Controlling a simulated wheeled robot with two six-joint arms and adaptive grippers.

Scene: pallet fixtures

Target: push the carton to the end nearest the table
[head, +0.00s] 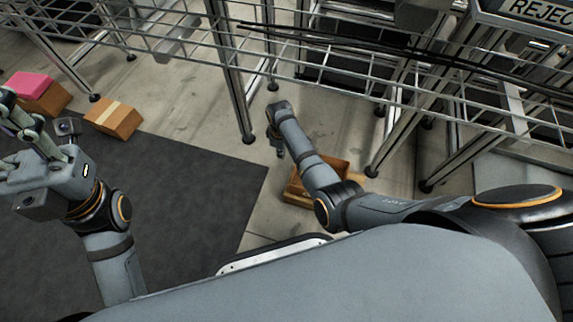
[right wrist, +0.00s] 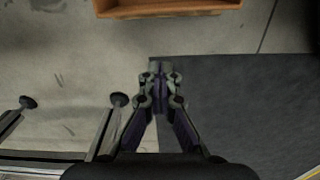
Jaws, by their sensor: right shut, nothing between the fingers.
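A taped brown carton (head: 113,118) lies on the floor at the left in the head view, beside the dark mat. An open brown box (head: 298,198) sits on the floor under my right forearm, which hides part of it. Its edge also shows at the top of the right wrist view (right wrist: 168,9). My right gripper (head: 280,150) points down near the box's far left side; its fingers (right wrist: 160,72) are together and empty, apart from the box. My left gripper (head: 12,128) is at the left edge, partly cut off; its opening is unclear.
A brown carton (head: 48,98) with a pink item (head: 28,84) on it stands at the far left. Wire racks (head: 330,75) with metal legs cross the back and right. The dark mat (head: 190,180) is clear. A REJECT sign (head: 535,12) hangs at the top right.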

